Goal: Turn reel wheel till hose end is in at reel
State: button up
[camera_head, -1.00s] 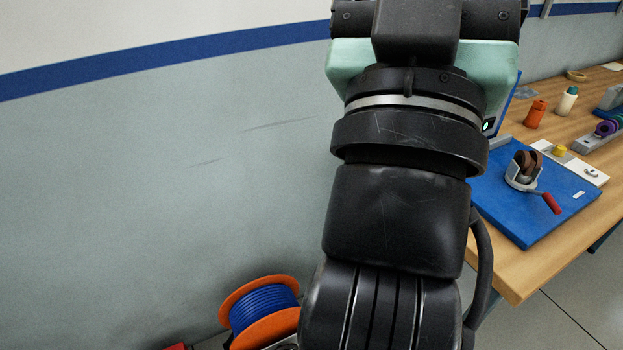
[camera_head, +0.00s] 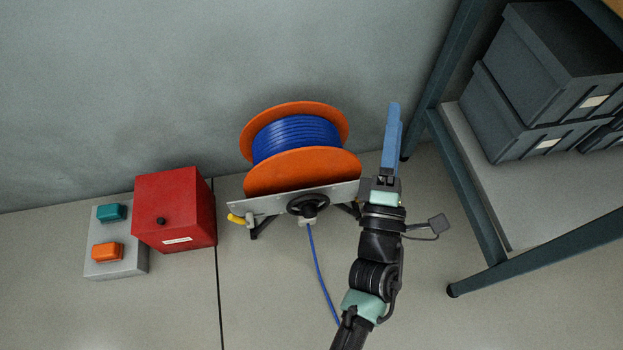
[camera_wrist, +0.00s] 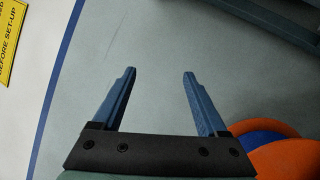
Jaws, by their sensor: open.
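The hose reel (camera_head: 300,150) has orange flanges and blue hose wound between them. It stands on the floor by the wall. Its black wheel (camera_head: 308,204) sits on the grey front plate of the reel's frame. A blue hose (camera_head: 318,270) runs from below the wheel along the floor and passes out of sight behind my arm, so its end is hidden. My gripper (camera_head: 393,108) is open and empty, to the right of the reel and apart from the wheel. In the wrist view its two blue fingers (camera_wrist: 158,72) are spread, with the orange reel flange (camera_wrist: 285,160) at lower right.
A yellow-handled part (camera_head: 237,219) is at the left end of the reel frame. A red box (camera_head: 175,210) and a grey box with teal and orange buttons (camera_head: 117,265) stand left. A bench frame (camera_head: 470,190) with dark crates (camera_head: 550,80) stands right. Floor in front is clear.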

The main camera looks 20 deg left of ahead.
jog(key=s+a+f+n+g+y+b, duration=0.1)
jog(key=s+f+n+g+y+b, duration=0.2)
jog(key=f, duration=0.9)
jog(key=s+a+f+n+b, duration=0.25)
jog(key=s+f+b, duration=0.25)
jog(key=f, duration=0.7)
jog(key=n+g+y+b, duration=0.2)
jog(key=n+g+b, duration=0.1)
jog(key=n+b, duration=0.2)
send_near(311, 217)
jog(key=b+x, duration=0.2)
jog(key=x, duration=0.2)
jog(key=b+x, duration=0.2)
jog(key=x, duration=0.2)
jog(key=shift+w+a+r, duration=0.25)
jog(key=shift+c, duration=0.2)
grip_shut()
